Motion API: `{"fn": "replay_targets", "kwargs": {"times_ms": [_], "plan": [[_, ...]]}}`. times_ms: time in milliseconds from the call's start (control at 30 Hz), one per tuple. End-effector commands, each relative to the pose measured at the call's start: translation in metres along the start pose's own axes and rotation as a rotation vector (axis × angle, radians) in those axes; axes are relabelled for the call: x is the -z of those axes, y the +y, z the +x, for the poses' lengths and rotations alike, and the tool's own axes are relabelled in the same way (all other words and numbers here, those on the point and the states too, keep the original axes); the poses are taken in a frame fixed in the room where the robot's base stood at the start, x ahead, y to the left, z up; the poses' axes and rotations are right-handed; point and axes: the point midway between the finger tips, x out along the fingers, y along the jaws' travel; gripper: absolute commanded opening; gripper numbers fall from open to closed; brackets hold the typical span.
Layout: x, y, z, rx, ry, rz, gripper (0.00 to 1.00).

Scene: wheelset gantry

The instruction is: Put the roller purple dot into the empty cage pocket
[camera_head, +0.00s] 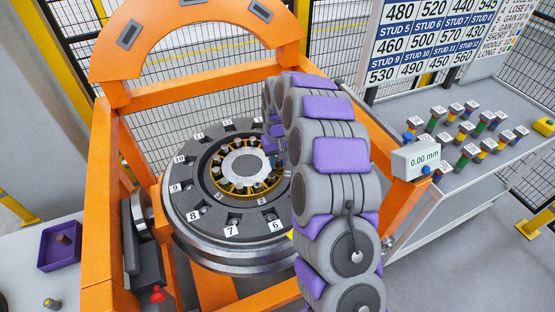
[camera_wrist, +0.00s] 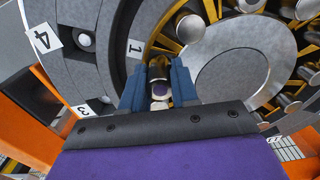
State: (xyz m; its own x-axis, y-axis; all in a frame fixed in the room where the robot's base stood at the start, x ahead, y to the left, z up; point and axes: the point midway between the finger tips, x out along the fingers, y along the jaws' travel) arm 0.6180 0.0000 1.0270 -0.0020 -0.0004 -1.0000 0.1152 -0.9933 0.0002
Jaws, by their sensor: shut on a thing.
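My gripper (camera_wrist: 160,88) has blue fingers shut on a small metal roller with a purple dot (camera_wrist: 160,89) on its end face. The gripper is over the gold bearing cage (camera_wrist: 190,28), beside the round grey hub (camera_wrist: 232,75) and near the plate labelled 1. In the head view the cage (camera_head: 236,190) rings the hub (camera_head: 245,165) in the wheel's centre, with several rollers in it. My arm hides most of the gripper and the cage's right side there. I cannot tell whether the held roller is inside a pocket; the empty pocket is not clearly visible.
The wheel disc (camera_head: 190,228) with numbered plates lies inside the orange gantry (camera_head: 103,190). A purple tray (camera_head: 48,257) stands at left. A gauge reading 0.00 mm (camera_head: 416,158) and several coloured studs (camera_head: 462,148) are at right. Gantry posts flank the wheel.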

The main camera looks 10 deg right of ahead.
Motion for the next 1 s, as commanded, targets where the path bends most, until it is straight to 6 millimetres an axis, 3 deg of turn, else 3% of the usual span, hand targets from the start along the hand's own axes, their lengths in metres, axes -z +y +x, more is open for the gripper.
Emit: {"fn": "replay_targets", "kwargs": {"times_ms": [600,633,900,1000], "plan": [[0.0,0.0,0.014,0.0,0.001,0.0,0.0],[0.0,0.0,0.014,0.0,0.001,0.0,0.31],[0.001,0.0,0.014,0.0,0.0,0.0,0.57],[0.001,0.0,0.014,0.0,0.0,0.0,0.59]]}}
